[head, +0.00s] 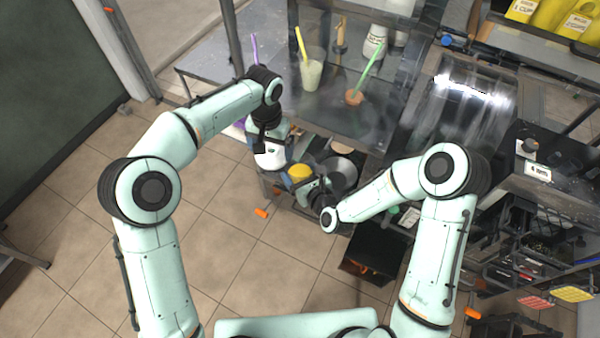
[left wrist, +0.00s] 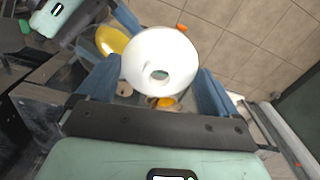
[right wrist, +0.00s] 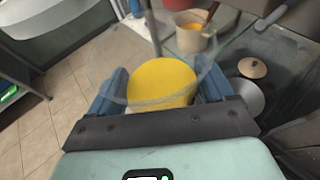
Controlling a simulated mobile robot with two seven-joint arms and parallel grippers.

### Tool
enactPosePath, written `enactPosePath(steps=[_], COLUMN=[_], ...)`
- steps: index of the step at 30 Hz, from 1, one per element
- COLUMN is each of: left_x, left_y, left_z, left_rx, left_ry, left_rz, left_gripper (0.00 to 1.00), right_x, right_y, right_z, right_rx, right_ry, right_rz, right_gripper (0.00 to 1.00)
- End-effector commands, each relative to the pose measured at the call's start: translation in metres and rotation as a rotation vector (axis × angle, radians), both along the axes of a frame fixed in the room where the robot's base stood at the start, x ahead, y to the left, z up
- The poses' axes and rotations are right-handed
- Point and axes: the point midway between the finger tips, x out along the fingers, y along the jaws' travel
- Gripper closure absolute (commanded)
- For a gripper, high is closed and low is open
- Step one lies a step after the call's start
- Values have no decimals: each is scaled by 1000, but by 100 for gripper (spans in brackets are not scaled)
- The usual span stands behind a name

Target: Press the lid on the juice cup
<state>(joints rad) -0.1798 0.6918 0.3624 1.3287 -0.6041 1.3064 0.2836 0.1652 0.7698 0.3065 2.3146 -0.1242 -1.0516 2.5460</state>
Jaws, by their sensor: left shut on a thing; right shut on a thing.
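My left gripper (left wrist: 158,90) is shut on a white round lid (left wrist: 160,62) with a small hole in its middle. The lid also shows as a white shape in the head view (head: 270,157). My right gripper (right wrist: 160,92) is shut on the juice cup (right wrist: 162,82), filled with yellow juice. The cup shows in the head view (head: 299,172), just right of the lid. In the left wrist view the cup (left wrist: 112,40) is at the lid's upper left, partly overlapped by it. The lid does not cover the juice. The cup's lower part is mostly hidden.
A glass-topped counter (head: 330,110) ahead holds a drink with a yellow straw (head: 311,75) and a green straw (head: 367,75) in a brown item. A pot of orange liquid (right wrist: 192,38) stands beyond the cup. Tiled floor (head: 220,250) is open below left.

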Motion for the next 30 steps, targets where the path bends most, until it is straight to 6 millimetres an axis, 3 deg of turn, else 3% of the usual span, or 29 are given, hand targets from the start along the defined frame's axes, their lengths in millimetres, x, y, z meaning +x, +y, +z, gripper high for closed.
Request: enactPosePath(steps=[1, 3, 9, 23, 30], left_x=[-1, -3, -10, -12, -13], left_y=[-18, -36, -67, -73, -73], left_z=[9, 19, 38, 41, 29], left_rx=[-2, -2, -1, 0, 0], left_ry=[-1, 3, 10, 13, 15], left_rz=[-43, -91, -178, -197, -197], left_gripper=[34, 34, 34, 34, 34], right_x=[0, 0, 0, 0, 0], right_y=[0, 0, 0, 0, 0], right_z=[1, 1, 1, 1, 1], right_rx=[0, 0, 0, 0, 0], right_ry=[-3, -3, -3, -3, -3], right_rz=[0, 0, 0, 0, 0], right_gripper=[73, 73, 73, 73, 73])
